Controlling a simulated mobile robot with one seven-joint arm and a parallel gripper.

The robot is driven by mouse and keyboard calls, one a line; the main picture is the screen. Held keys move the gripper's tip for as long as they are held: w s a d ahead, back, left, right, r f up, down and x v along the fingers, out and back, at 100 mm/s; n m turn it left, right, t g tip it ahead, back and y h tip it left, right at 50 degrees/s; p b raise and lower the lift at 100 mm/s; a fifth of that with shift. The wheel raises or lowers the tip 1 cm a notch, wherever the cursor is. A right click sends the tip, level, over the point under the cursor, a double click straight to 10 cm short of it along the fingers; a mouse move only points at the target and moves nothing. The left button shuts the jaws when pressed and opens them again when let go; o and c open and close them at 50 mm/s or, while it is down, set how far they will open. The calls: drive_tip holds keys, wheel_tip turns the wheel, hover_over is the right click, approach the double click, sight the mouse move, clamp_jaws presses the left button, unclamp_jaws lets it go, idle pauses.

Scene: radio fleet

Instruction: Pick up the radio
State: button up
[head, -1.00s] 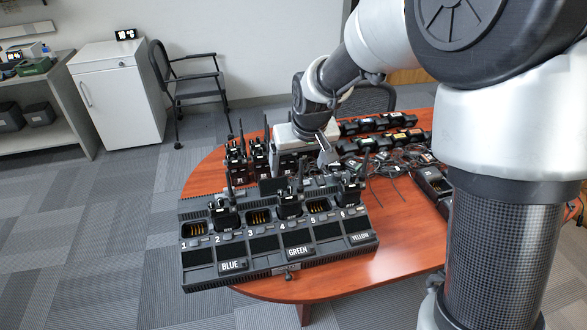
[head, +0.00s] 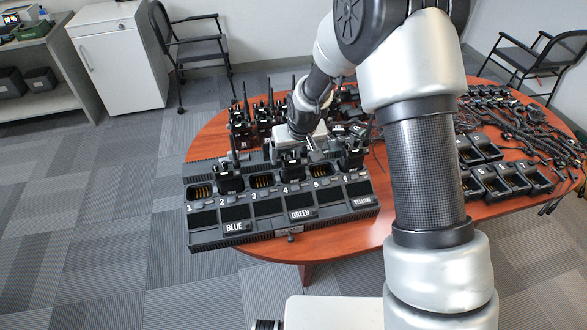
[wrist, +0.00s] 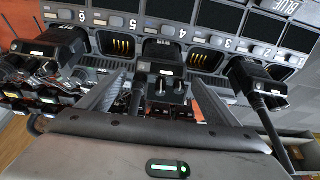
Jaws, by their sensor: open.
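A black charging dock (head: 245,240) with numbered slots and BLUE, GREEN and YELLOW labels lies on the table. Black radios stand in slot 2 (head: 229,180), slot 4 (head: 292,170) and slot 6 (head: 352,158); slots 1, 3 and 5 look empty. My gripper (head: 305,150) is just behind and above the slot 4 radio. In the wrist view my gripper (wrist: 157,88) is open, with one finger on each side of the slot 4 radio (wrist: 160,60). I cannot tell whether a finger touches it. The slot 6 radio (wrist: 50,45) and slot 2 radio (wrist: 258,80) flank the fingers.
Several more radios (head: 262,115) stand behind the dock at the left. Tangled cables and earpieces (head: 520,125) and single chargers (head: 490,180) cover the table's right side. The wooden table (head: 330,243) is bare in front of the dock. Chairs (head: 190,50) stand beyond it.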

drive_tip(key=shift+x, duration=1.2)
drive_tip(key=shift+r, duration=0.1)
drive_tip(key=c, duration=1.9)
